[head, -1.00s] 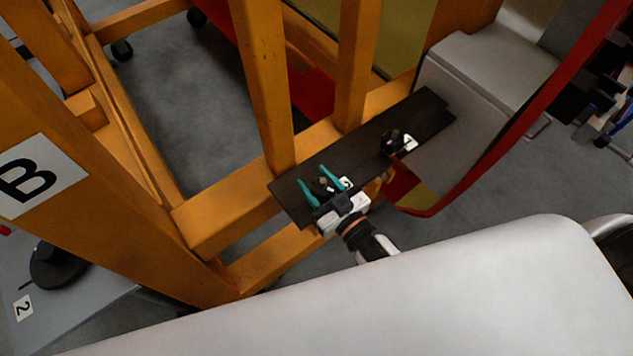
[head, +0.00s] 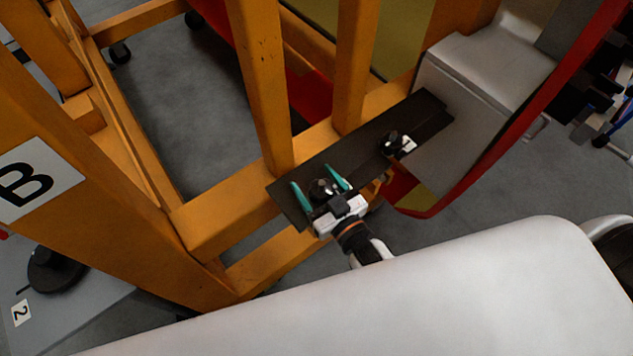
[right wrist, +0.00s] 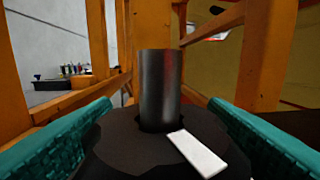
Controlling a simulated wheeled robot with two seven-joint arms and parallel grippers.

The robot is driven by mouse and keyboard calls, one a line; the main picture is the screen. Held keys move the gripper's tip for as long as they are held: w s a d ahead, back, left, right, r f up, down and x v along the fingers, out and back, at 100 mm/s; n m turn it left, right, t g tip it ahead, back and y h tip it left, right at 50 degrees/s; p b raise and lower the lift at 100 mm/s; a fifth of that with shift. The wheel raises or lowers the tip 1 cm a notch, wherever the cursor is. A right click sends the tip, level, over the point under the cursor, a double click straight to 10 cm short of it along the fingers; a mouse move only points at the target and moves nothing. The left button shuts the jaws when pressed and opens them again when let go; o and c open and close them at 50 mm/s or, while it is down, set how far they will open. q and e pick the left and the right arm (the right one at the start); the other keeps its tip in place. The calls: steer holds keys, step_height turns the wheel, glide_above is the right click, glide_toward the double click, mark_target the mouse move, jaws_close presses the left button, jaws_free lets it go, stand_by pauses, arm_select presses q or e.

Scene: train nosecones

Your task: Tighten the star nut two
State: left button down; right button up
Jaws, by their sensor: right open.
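Star nut two (head: 322,189) is a dark knob on the black plate (head: 357,150) of the orange frame. My right gripper (head: 313,176) is open, with one teal finger on each side of the nut. In the right wrist view, the dark nut (right wrist: 120,145) fills the space between the teal fingers, with a grey metal stud (right wrist: 160,88) rising from its middle and a white strip (right wrist: 197,153) on its top. I cannot tell whether the fingers touch it. A second star nut (head: 393,143), with a white label, sits further right on the plate. My left gripper is not in view.
Orange posts (head: 262,85) rise just behind the plate. A grey block (head: 487,70) and a red-edged panel (head: 512,125) stand at its right end. A large white surface (head: 400,290) fills the front. A grey table (head: 85,300) is at lower left.

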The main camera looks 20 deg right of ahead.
steer(key=b+v, duration=0.3)
steer(key=v, duration=0.9)
steer(key=shift+b, duration=0.3)
